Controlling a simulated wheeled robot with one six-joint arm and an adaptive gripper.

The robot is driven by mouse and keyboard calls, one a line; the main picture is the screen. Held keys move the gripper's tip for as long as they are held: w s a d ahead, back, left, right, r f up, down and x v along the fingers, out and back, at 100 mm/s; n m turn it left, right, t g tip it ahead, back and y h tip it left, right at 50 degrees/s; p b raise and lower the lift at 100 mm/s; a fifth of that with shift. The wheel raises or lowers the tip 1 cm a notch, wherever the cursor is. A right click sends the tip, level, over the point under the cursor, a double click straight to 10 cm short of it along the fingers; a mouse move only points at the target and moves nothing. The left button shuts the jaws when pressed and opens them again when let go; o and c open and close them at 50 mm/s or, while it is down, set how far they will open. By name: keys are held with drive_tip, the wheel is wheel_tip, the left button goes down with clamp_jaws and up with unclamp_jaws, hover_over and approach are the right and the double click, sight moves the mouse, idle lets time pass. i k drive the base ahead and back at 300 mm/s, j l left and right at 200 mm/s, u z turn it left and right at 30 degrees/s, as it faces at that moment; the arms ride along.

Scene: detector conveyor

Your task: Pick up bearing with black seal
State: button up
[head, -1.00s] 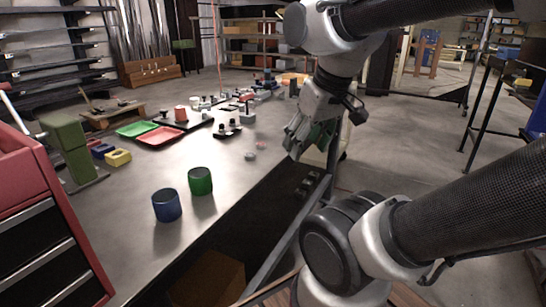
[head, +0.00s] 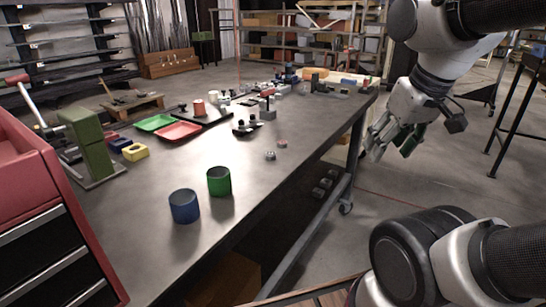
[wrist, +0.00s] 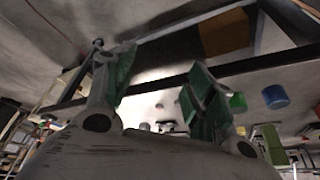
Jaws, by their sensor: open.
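Two small ring-like parts lie on the grey table top (head: 235,155): a greyish one (head: 270,155) and a reddish one (head: 282,143) just behind it. They look like bearings, but they are too small to tell which has a black seal. My gripper (head: 388,147) hangs off the table's right side, well to the right of both parts. Its green-padded fingers are spread and empty, as the wrist view (wrist: 158,85) also shows.
A blue cup (head: 184,206) and a green cup (head: 219,181) stand on the near table. Green (head: 154,123) and red (head: 178,131) trays, a black fixture (head: 247,125) and several small parts lie farther back. A red drawer cabinet (head: 45,225) stands at left. Open floor lies right.

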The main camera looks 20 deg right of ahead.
sight(271, 155)
drive_tip(key=l+u, duration=0.15)
drive_tip(key=u, duration=0.25)
drive_tip(key=i+l+u, duration=0.1)
drive_tip(key=u, duration=0.3)
drive_tip(key=l+u, duration=0.3)
drive_tip(key=l, duration=0.55)
drive_tip(key=l+u, duration=0.25)
drive_tip(key=l, duration=1.25)
